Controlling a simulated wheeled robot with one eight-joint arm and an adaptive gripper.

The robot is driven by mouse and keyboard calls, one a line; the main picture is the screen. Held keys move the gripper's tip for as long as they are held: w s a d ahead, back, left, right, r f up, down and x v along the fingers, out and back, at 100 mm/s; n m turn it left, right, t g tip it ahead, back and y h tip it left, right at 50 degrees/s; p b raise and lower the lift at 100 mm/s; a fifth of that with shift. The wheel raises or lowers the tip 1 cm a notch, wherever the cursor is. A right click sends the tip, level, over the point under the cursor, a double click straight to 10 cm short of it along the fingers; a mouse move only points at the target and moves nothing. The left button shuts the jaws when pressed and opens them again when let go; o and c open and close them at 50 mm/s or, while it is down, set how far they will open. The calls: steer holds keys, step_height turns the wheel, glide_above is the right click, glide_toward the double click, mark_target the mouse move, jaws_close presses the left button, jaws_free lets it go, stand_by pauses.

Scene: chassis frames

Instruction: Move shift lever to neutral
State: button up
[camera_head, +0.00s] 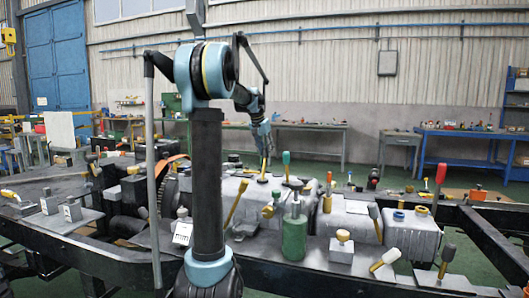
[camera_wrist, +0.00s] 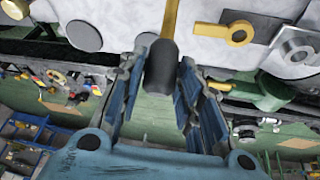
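My gripper (camera_head: 264,149) is over the middle of the grey machine housing in the head view, pointing down. In the wrist view my gripper (camera_wrist: 162,68) has its two blue fingers apart, one on each side of a dark grey knob (camera_wrist: 162,66) on a brown stem (camera_wrist: 171,18). Narrow gaps seem to show beside the knob; I cannot tell whether either finger touches it. In the head view a yellowish lever stem (camera_head: 264,166) shows just below the fingertips. Several levers are in view, and no label marks which is the shift lever.
A green-knobbed lever (camera_head: 286,158) stands close to the right of my gripper. A green cylinder (camera_head: 294,236), a red-handled lever (camera_head: 440,175) and a yellow-handled lever (camera_head: 236,203) rise around the housing. A dark frame rail (camera_head: 480,240) runs along the right. Workbenches stand behind.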

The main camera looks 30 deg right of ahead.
jaws_close()
steer(key=shift+s+a+r+t+h, duration=0.2)
steer(key=shift+s+a+t+h, duration=0.4)
steer(key=shift+s+a+h, duration=0.35)
steer(key=shift+s+a+r+t+h, duration=0.2)
steer(key=shift+s+a+t+h, duration=0.45)
steer(key=shift+a, duration=0.4)
steer(key=o, duration=0.6)
jaws_free()
steer(key=shift+o, duration=0.2)
steer(key=v, duration=1.2)
steer(key=shift+f, duration=0.1)
